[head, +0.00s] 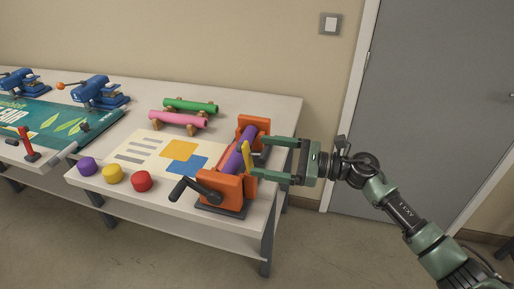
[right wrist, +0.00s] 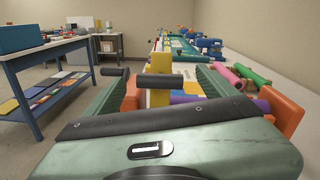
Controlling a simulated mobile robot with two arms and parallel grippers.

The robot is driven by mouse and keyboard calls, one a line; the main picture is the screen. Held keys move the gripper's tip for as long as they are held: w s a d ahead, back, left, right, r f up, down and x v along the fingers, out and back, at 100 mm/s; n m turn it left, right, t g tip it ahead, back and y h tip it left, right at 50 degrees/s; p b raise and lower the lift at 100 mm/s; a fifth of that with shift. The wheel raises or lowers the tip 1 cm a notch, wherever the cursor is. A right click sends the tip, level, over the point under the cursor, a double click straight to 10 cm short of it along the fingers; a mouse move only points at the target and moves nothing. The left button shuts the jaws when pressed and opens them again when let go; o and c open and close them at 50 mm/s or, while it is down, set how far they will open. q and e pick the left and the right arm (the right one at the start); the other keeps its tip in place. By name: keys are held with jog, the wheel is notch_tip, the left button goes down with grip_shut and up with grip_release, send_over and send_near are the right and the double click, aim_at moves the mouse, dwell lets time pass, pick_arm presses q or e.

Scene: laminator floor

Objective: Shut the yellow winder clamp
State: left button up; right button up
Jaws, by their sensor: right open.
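The winder stands at the right end of the table, with two orange end blocks (head: 222,186), a purple roll (head: 236,152) between them and a black crank in front. Its yellow clamp (head: 247,158) stands up, slightly tilted, at the roll's right side. In the right wrist view the yellow clamp (right wrist: 161,62) rises straight ahead, with a dark bar across it. My right gripper (head: 259,160) comes in from the right, open, one finger on either side of the clamp. I cannot tell whether either finger touches it. My left gripper is not in view.
Pink (head: 178,119) and green (head: 191,106) rolls lie behind the winder on wooden holders. A printed sheet (head: 140,150) lies to its left, with purple, yellow and red (head: 141,181) knobs along the front edge. Blue machines stand farther left. Free floor lies right of the table.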

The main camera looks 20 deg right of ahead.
jog(key=shift+x, duration=1.2)
